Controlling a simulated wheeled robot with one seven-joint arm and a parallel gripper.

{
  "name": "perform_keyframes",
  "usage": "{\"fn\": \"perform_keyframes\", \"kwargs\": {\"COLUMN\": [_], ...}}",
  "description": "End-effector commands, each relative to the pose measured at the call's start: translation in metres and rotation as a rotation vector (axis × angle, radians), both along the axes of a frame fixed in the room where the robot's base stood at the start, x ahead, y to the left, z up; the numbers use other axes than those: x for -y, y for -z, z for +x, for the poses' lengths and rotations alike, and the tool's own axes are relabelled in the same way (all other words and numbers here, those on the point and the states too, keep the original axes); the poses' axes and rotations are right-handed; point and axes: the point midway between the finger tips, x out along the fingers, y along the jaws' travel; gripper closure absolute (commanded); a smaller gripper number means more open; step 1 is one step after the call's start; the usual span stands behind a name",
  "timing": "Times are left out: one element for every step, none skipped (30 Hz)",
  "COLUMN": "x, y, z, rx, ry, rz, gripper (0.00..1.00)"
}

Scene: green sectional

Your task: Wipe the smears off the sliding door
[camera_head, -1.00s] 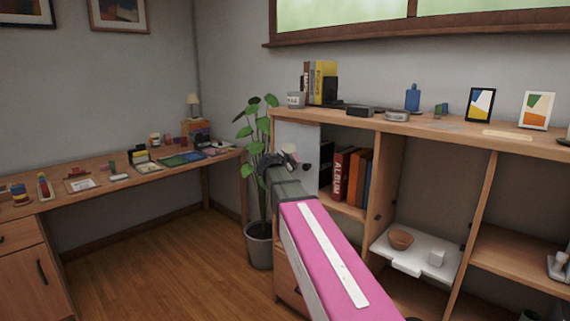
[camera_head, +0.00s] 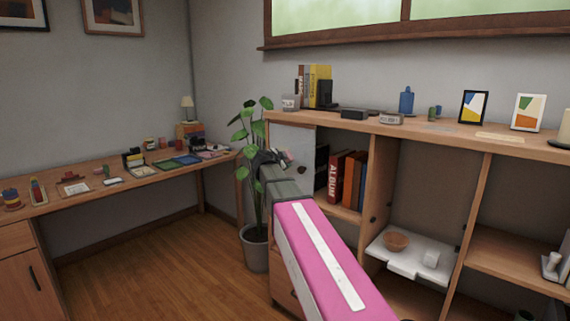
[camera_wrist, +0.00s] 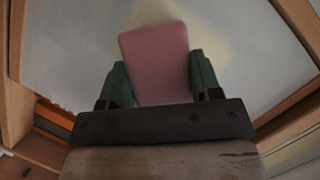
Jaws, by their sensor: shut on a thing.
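The sliding door (camera_head: 291,138) is a pale grey panel at the left end of the wooden shelf unit. In the wrist view the door (camera_wrist: 70,50) fills most of the background. A faint yellowish smear (camera_wrist: 213,18) shows on it near the top, partly behind the pad. My gripper (camera_wrist: 160,75) has green fingers shut on a pink block-like pad (camera_wrist: 155,55). In the head view my gripper (camera_head: 282,161) is in front of the door's lower part, and my arm hides some of it. I cannot tell whether the pad touches the door.
A potted plant (camera_head: 256,247) stands close to the left of the shelf unit. Books (camera_head: 347,178) stand in the open bay right of the door. Frames, a clock and other small items line the shelf top (camera_head: 440,128). A desk (camera_head: 90,190) is at the left; the floor (camera_head: 150,260) between is clear.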

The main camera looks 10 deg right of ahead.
Motion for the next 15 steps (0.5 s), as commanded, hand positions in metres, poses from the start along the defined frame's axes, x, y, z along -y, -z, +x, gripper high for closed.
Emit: {"fn": "perform_keyframes", "kwargs": {"x": [-0.003, -0.004, -0.006, -0.007, -0.008, -0.009, -0.01, -0.01, -0.011, -0.011, -0.011, -0.012, -0.012, -0.013, -0.014], "y": [0.0, 0.0, 0.0, 0.0, 0.0, 0.0, 0.0, 0.0, 0.0, 0.0, 0.0, 0.0, 0.0, 0.0, 0.0], "z": [0.005, 0.007, 0.01, 0.012, 0.013, 0.015, 0.016, 0.017, 0.018, 0.018, 0.018, 0.019, 0.02, 0.021, 0.023], "rx": [0.0, 0.0, 0.0, 0.0, 0.0, 0.001, 0.001, 0.0, 0.0, 0.0, 0.0, 0.001, 0.001, 0.001, 0.001], "ry": [0.0, 0.0, 0.0, 0.0, 0.0, 0.0, 0.0, 0.002, 0.002, 0.002, 0.002, 0.001, 0.001, 0.001, 0.001], "rz": [0.0, 0.0, 0.0, 0.0, 0.0, 0.001, 0.001, 0.0, 0.0, 0.0, 0.0, 0.0, 0.0, 0.0, 0.0], "gripper": [0.61, 0.61, 0.61, 0.61, 0.61, 0.61, 0.61, 0.61, 0.61, 0.61, 0.61, 0.61, 0.61, 0.61, 0.61]}}
